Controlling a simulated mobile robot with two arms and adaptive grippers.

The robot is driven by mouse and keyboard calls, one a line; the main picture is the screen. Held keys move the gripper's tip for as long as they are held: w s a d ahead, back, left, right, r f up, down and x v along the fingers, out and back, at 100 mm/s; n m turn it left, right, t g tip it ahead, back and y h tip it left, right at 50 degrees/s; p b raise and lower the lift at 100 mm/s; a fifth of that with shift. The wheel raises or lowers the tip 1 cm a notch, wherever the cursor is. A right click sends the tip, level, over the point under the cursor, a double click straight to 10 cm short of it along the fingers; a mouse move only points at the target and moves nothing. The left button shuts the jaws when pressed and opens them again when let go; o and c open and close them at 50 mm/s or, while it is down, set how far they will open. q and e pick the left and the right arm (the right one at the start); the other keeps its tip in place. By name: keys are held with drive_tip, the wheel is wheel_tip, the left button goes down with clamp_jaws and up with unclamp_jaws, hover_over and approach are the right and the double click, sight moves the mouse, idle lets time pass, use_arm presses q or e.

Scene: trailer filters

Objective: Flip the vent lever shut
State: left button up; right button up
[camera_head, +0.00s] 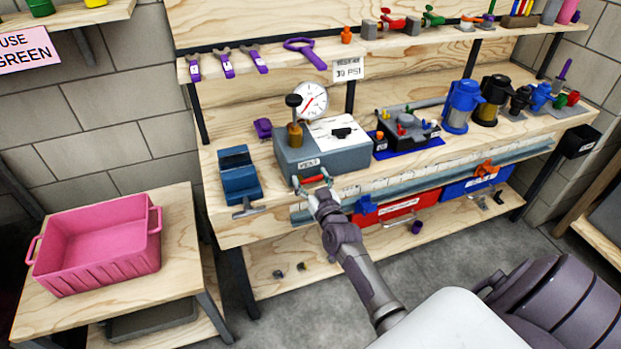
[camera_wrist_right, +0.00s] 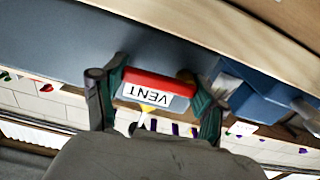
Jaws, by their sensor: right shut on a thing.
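The test box (camera_head: 330,152) is a grey block on the bench, with a dial gauge (camera_head: 310,101) on top and a white VENT label (camera_head: 309,163) on its front. The red vent lever (camera_head: 313,179) is at the box's lower front edge. My right gripper (camera_head: 314,183) is at the lever with its fingers on either side. In the right wrist view the red lever (camera_wrist_right: 160,82) lies between the fingers (camera_wrist_right: 155,92), with the VENT label (camera_wrist_right: 149,95) upside down beside it. The gripper is shut on the lever. My left gripper is out of view.
A blue vise (camera_head: 239,178) stands left of the box. A blue mat (camera_head: 410,145) with small parts and several filter canisters (camera_head: 461,106) stand to the right. Red (camera_head: 400,207) and blue bins (camera_head: 475,183) hang below the bench. A pink crate (camera_head: 100,250) sits on the left table.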

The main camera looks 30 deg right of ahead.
drive_tip(key=shift+f+m, duration=0.1)
drive_tip(key=shift+m, duration=0.3)
drive_tip(key=o, duration=1.2)
drive_tip(key=shift+c, duration=0.2)
drive_tip(key=v, duration=1.2)
